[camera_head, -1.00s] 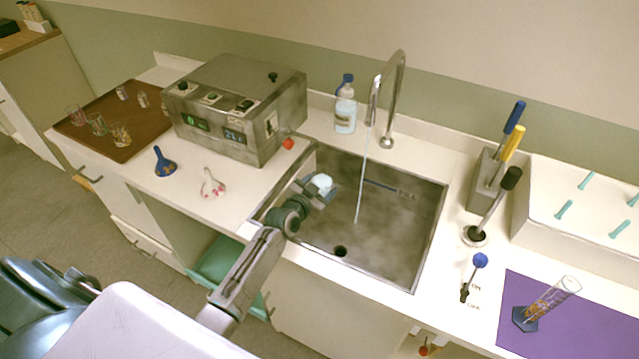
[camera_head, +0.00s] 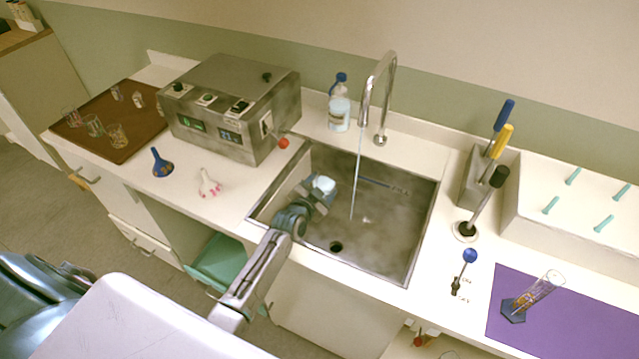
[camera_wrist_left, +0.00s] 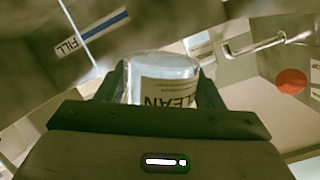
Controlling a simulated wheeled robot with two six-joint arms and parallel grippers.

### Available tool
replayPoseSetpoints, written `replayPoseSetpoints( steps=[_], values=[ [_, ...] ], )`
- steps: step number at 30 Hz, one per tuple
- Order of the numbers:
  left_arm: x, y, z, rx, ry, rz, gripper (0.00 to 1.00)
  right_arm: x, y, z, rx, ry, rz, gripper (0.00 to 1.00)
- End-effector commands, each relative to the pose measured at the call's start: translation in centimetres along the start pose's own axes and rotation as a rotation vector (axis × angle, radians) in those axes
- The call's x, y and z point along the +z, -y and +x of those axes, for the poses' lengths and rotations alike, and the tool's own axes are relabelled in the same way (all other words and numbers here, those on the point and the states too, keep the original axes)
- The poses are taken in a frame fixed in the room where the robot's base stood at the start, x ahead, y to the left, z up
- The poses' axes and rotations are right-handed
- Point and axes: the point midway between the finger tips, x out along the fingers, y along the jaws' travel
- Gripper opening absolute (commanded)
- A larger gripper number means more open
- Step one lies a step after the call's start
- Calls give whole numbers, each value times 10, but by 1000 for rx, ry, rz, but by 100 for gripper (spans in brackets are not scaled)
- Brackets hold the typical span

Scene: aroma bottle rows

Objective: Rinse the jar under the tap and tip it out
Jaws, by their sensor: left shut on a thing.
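My left gripper (camera_head: 318,190) is over the left part of the metal sink (camera_head: 390,245). It is shut on a jar (camera_head: 324,184), small and pale in the head view. In the left wrist view the jar (camera_wrist_left: 165,72) is clear, with a label reading CLEAN upside down, between the two fingers. The tap (camera_head: 387,75) is a tall curved spout behind the sink. A thin water stream (camera_head: 356,170) falls from it into the basin, to the right of the jar and apart from it. The jar's contents cannot be made out. My right gripper is not in view.
A grey control box (camera_head: 225,110) stands left of the sink. A bottle with a blue cap (camera_head: 339,112) stands behind it. A lever with a blue knob (camera_head: 469,256) and a rack of handled tools (camera_head: 478,185) are on the right. The basin's middle is clear.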

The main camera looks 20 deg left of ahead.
Motion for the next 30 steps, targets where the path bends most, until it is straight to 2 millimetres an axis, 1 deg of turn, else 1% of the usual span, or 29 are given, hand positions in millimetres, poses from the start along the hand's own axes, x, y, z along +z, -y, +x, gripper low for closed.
replayPoseSetpoints(
  steps=[1,9,17,30],
  values=[
    [-2,0,0,-2,1,9,37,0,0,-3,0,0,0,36],
    [-5,-1,0,-10,4,40,37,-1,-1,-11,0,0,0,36],
    [-4,-1,0,-10,5,40,37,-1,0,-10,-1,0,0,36],
    [-8,-3,0,-21,12,82,37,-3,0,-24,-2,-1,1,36]
  ],
)
